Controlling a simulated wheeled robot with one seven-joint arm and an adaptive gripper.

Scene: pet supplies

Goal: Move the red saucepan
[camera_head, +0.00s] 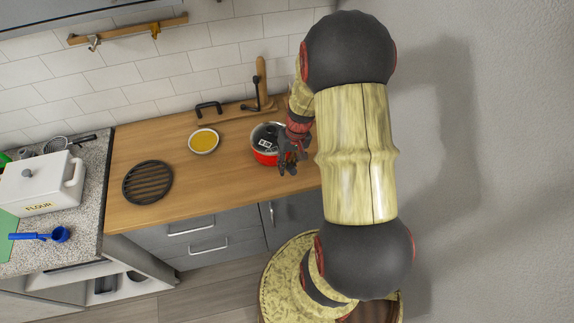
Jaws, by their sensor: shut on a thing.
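The red saucepan (265,157) is on the wooden counter (225,185), toward its right end. It has a pale rim, and something dark with a white label shows inside it. My gripper (284,160) is at the right side of the saucepan, with its dark fingers shut at the pan's rim or wall. My fingers and arm hide the right part of the saucepan, and I cannot see a handle. I cannot tell whether the pan's base touches the counter.
A bowl of yellow contents (204,141) and a round black grate (147,182) stand left of the saucepan. A white flour canister (40,186) and blue scoop (55,235) sit far left. The counter's middle front is clear.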

